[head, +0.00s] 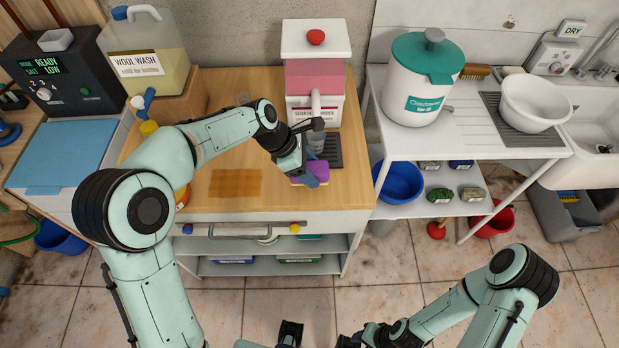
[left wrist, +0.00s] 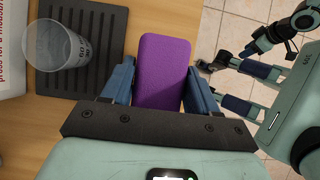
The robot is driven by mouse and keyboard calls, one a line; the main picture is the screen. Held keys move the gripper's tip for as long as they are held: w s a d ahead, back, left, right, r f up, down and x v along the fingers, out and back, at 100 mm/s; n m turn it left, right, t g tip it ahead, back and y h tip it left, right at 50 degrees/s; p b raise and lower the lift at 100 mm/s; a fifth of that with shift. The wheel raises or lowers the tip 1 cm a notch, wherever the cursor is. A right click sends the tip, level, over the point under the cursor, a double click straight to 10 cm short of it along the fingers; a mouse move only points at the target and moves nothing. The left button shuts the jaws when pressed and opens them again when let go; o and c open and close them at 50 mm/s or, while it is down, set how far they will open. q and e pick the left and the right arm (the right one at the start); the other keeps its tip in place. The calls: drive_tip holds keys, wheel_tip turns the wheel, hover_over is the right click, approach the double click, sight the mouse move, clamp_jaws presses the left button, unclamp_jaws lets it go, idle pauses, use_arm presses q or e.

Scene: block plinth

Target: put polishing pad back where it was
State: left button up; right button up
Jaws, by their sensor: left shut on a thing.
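The polishing pad is a purple block (head: 311,169) with a paler yellowish underside, at the counter's front edge in the head view. My left gripper (head: 307,174) is shut on it. In the left wrist view the purple pad (left wrist: 165,70) sits between the two blue fingers. I cannot tell whether it touches the counter. A darker orange-brown square patch (head: 235,183) is on the wooden counter (head: 290,204), left of the pad. My right gripper is partly cut off at the bottom of the head view, and its finger gap is unclear.
Behind the pad, a clear cup (left wrist: 58,44) stands on a dark ribbed mat (left wrist: 95,18), in front of a pink-filled dispenser (head: 314,78). A wool wash jug (head: 150,60) stands at back left. Bare wood surrounds the patch. A rail with coloured ends (head: 245,229) runs below the counter front.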

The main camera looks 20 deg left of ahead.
use_arm(q)
wheel_tip(320, 180, down, 4)
drive_tip(key=shift+f, duration=0.1)
drive_tip(key=shift+f, duration=0.2)
drive_tip(key=o, duration=0.9)
drive_tip(key=shift+o, duration=0.2)
drive_tip(key=shift+r, duration=0.15)
drive_tip(key=shift+a+r, duration=0.1)
drive_tip(key=shift+r, duration=0.15)
drive_tip(key=v, duration=1.1)
drive_tip(key=shift+r+p, duration=0.25)
drive_tip(key=shift+p, duration=0.2)
